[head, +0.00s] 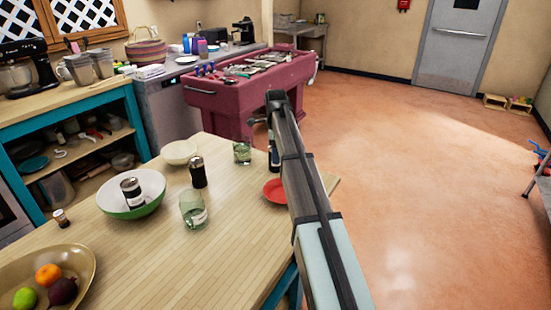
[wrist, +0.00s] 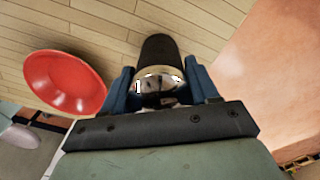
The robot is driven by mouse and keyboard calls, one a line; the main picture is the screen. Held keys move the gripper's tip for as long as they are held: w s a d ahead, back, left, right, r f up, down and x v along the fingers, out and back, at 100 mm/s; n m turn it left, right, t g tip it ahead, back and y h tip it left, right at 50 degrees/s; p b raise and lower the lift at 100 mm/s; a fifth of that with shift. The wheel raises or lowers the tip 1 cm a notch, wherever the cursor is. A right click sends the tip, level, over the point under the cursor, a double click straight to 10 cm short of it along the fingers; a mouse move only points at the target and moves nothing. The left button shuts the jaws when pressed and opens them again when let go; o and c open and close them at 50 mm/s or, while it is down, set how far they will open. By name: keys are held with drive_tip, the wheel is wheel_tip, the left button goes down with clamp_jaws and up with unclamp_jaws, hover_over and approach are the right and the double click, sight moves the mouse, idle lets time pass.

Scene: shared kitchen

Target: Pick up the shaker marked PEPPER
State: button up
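My gripper (head: 273,150) is at the far right part of the wooden table. A second dark shaker (head: 198,172) stands upright mid-table. A third shaker (head: 131,193), with a dark label, is in the white-and-green bowl (head: 150,207). Their labels are also too small to read.
A red dish (head: 275,190) lies beside my gripper and shows in the wrist view (wrist: 65,82). Two glasses (head: 193,210) (head: 242,152), a pale bowl (head: 179,152), a small jar (head: 61,218) and a fruit bowl (head: 84,262) share the table. The front middle is clear.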

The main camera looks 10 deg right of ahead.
drive_tip(key=c, duration=0.6)
drive_tip(key=shift+c, duration=0.2)
